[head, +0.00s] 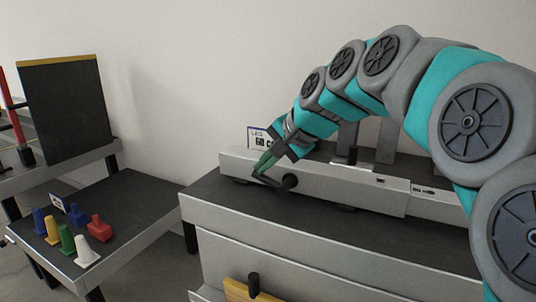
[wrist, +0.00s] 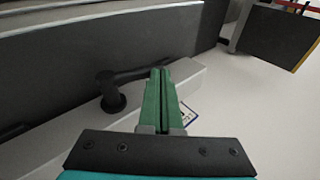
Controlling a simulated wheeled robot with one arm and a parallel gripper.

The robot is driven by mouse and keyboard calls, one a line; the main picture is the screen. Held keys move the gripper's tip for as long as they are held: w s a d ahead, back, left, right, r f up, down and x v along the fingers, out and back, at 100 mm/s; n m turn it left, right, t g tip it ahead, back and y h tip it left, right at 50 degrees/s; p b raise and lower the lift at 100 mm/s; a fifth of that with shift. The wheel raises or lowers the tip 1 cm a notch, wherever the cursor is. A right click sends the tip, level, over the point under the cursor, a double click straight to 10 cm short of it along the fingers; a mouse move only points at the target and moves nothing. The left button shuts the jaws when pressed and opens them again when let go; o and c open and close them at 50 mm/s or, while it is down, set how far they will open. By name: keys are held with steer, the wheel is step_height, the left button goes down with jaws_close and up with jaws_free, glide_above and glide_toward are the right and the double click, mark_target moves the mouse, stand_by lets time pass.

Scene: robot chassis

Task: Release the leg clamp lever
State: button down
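The clamp lever (head: 272,181) is a dark bar with a round pivot, on the pale front face of a long fixture. Its arm runs left from the pivot in the head view. In the wrist view the lever (wrist: 128,77) reaches from its pivot to the fingertips, where its end is hidden. My gripper (head: 263,165) has green fingers and points down at the lever's free end. In the wrist view my gripper (wrist: 160,75) has its fingers together with only a thin dark line between them. I cannot tell whether the tips touch the lever, and I see nothing clearly held.
The fixture (head: 370,193) stands on a dark-topped bench (head: 330,222). A small label sign (head: 256,138) stands behind the gripper. A lower table (head: 135,205) at left holds several coloured blocks (head: 60,237). A dark panel (head: 65,110) stands behind it. A floor gap separates the tables.

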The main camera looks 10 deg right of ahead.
steer(key=shift+w+a+f, duration=0.3)
steer(key=shift+a+f, duration=0.05)
steer(key=shift+a, duration=0.05)
steer(key=shift+w+a+f, duration=0.15)
steer(key=shift+a+f, duration=0.1)
steer(key=shift+f, duration=0.15)
stand_by(0.5)
steer(key=shift+r+p, duration=0.4)
steer(key=shift+p, duration=0.05)
steer(key=a+r, duration=0.4)
steer(key=r, duration=0.8)
steer(key=shift+r+p, duration=0.2)
steer(key=shift+p, duration=0.25)
